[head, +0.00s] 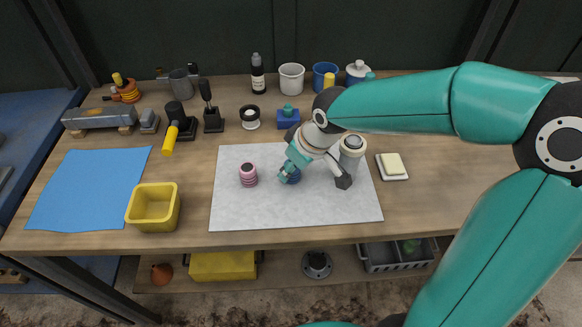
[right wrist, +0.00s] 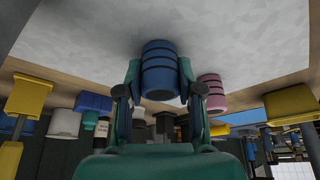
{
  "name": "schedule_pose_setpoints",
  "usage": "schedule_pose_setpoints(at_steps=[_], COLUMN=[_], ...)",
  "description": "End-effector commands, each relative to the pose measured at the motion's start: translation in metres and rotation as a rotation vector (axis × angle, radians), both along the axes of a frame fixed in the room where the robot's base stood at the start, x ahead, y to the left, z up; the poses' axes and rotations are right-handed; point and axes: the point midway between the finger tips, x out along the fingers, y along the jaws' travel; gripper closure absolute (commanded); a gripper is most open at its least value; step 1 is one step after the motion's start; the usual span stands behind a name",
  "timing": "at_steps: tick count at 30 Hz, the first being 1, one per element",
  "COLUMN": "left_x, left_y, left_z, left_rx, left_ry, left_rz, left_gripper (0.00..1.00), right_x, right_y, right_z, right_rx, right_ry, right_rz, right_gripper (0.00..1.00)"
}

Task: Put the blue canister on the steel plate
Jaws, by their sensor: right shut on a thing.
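The blue canister (head: 291,176) is at the middle of the steel plate (head: 330,210), a grey sheet on the bench. My right gripper (head: 289,170) comes down from the right and is shut on it. In the right wrist view the ribbed blue canister (right wrist: 160,72) is between the two fingers (right wrist: 159,85), with its end against or very near the plate (right wrist: 240,35). I cannot tell whether it bears on the plate. In the head view the fingers and wrist partly hide it. My left gripper is not in view.
A pink ribbed canister (head: 248,174) stands on the plate to the left. A yellow bin (head: 154,207) and blue cloth (head: 90,188) are farther left. A white dish with a cream pad (head: 392,166) is right of the plate. Bottles, mugs and tools line the back. The plate's front is clear.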

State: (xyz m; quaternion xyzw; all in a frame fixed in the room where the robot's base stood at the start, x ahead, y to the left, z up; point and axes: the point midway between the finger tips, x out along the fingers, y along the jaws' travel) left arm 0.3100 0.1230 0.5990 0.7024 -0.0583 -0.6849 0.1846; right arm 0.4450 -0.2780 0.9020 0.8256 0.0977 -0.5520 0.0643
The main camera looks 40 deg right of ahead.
Motion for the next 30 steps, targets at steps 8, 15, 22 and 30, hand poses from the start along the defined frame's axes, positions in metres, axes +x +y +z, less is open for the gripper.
schedule_pose_setpoints(at_steps=[8, 15, 22, 30], left_x=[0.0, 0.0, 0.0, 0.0], left_y=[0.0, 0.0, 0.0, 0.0], left_z=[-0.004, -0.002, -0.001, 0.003], left_rx=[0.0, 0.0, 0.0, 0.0], left_ry=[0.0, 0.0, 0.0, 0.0], left_rz=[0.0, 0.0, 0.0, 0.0], left_gripper=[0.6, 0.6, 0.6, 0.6], right_x=[0.0, 0.0, 0.0, -0.009], right_y=[0.0, 0.0, 0.0, -0.003], right_z=[-0.003, -0.001, 0.0, 0.026], right_rx=[0.0, 0.0, 0.0, 0.0], right_ry=[0.0, 0.0, 0.0, -0.005], right_rz=[0.0, 0.0, 0.0, -0.003], right_gripper=[0.93, 0.39, 0.39, 0.39])
